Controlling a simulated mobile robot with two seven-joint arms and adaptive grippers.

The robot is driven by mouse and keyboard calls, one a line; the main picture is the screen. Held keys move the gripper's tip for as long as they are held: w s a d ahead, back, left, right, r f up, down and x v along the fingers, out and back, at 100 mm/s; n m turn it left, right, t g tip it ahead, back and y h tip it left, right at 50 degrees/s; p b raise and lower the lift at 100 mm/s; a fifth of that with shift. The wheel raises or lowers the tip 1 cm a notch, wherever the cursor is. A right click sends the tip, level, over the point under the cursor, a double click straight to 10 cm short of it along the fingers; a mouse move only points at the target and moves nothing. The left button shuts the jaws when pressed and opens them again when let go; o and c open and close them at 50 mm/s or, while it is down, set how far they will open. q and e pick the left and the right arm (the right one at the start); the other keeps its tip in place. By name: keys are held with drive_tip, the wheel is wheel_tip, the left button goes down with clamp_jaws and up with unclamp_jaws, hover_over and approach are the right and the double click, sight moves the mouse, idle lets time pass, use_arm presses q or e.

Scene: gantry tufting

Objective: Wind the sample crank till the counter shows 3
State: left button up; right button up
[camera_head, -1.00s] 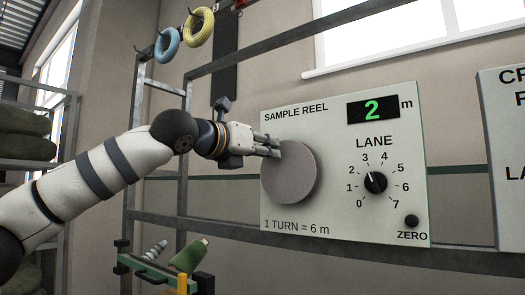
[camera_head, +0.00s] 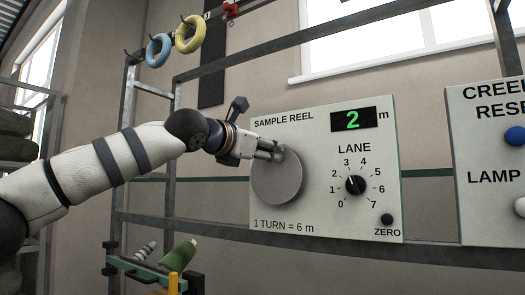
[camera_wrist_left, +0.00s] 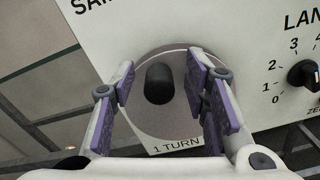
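The sample crank is a round grey disc (camera_head: 277,180) on the pale sample reel panel (camera_head: 325,215). The counter (camera_head: 353,119) at the panel's upper right shows a green 2, with "m" beside it. My left gripper (camera_head: 277,151) is at the upper part of the disc. In the left wrist view the disc (camera_wrist_left: 150,125) carries a black knob (camera_wrist_left: 158,83). The left gripper's fingers (camera_wrist_left: 160,82) stand on both sides of the knob with gaps showing, so it is open around it. My right gripper is in neither view.
A black lane dial (camera_head: 355,185) and a black zero button (camera_head: 387,219) sit right of the disc. Another panel (camera_head: 480,215) with a blue button (camera_head: 515,136) stands farther right. A metal frame (camera_head: 330,249) runs below. Yellow (camera_head: 190,34) and blue (camera_head: 159,50) rings hang upper left.

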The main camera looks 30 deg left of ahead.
use_arm(q)
drive_tip(key=s+a, duration=0.1)
drive_tip(key=s, duration=1.1)
